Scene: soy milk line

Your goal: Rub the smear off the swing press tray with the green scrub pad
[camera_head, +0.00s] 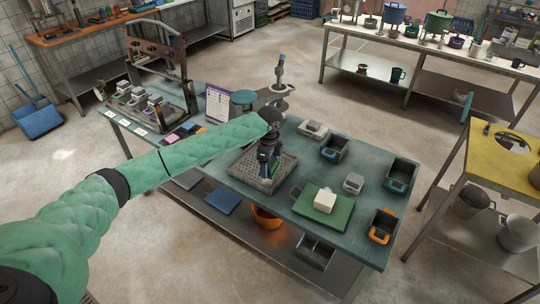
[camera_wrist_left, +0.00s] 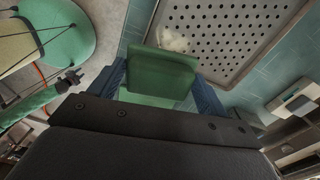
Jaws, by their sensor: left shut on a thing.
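The green scrub pad (camera_wrist_left: 162,75) is held between the blue fingers of my left gripper (camera_wrist_left: 162,92) in the left wrist view. The perforated metal tray (camera_wrist_left: 240,48) lies beyond the pad, with a whitish smear (camera_wrist_left: 175,42) on it just past the pad's far edge. I cannot tell whether the pad touches the tray. In the head view, my left gripper (camera_head: 267,172) points down over the perforated tray (camera_head: 287,173) on the green-topped table and hides part of it; the smear cannot be made out there. My right gripper is not in view.
Right of the tray, the table (camera_head: 300,162) holds a green board with a white block (camera_head: 325,199), dark containers (camera_head: 335,148) and a small grey box (camera_head: 353,183). A press-like frame (camera_head: 158,60) stands at the far left.

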